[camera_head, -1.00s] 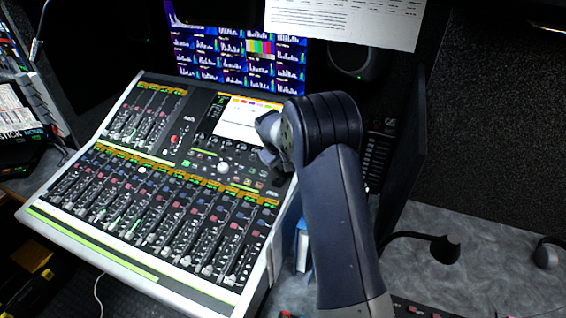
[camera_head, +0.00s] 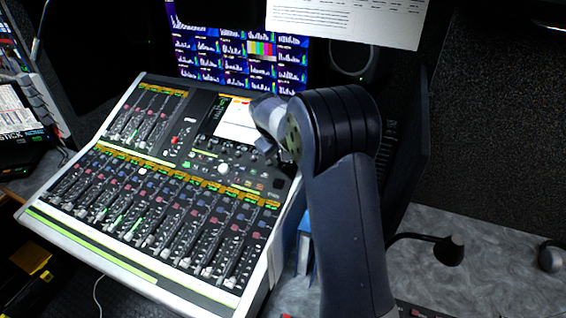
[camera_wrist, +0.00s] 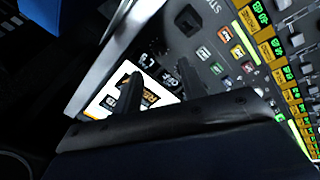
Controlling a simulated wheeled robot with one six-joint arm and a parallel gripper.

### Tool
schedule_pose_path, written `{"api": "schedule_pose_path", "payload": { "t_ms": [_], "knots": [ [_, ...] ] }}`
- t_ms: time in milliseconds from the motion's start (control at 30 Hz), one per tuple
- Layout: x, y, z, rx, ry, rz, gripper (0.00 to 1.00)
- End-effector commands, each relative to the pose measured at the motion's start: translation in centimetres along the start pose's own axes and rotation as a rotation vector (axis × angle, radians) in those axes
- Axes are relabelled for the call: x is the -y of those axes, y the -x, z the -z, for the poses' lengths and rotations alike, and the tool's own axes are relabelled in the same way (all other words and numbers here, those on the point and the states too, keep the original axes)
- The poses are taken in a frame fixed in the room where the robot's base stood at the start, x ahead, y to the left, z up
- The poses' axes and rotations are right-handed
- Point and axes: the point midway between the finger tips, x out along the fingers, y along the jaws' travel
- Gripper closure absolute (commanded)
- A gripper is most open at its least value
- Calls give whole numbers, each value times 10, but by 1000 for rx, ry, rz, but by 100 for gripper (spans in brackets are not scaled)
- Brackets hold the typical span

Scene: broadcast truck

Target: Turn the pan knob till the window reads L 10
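In the wrist view my gripper (camera_wrist: 158,80) shows two dark fingers with a gap between them, and nothing is seen held. A white display window (camera_wrist: 98,103) lies behind the fingers. It carries orange characters on a dark patch, tilted and partly covered, so I cannot read them surely.
The mixing console (camera_head: 150,270) has rows of faders and small knobs. A pale round knob (camera_head: 223,168) stands out left of my gripper. A monitor wall (camera_head: 215,55) and a speaker (camera_head: 355,65) stand behind. A gooseneck lamp (camera_head: 447,250) is at right.

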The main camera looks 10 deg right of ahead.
Motion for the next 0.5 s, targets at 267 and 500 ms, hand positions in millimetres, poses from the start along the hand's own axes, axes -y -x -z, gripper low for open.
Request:
{"api": "schedule_pose_path", "payload": {
  "t_ms": [267, 500],
  "knots": [
    [0, 37, 0, 0, 0, 0, 60],
    [0, 42, 0, 0, 0, 0, 60]
  ]
}}
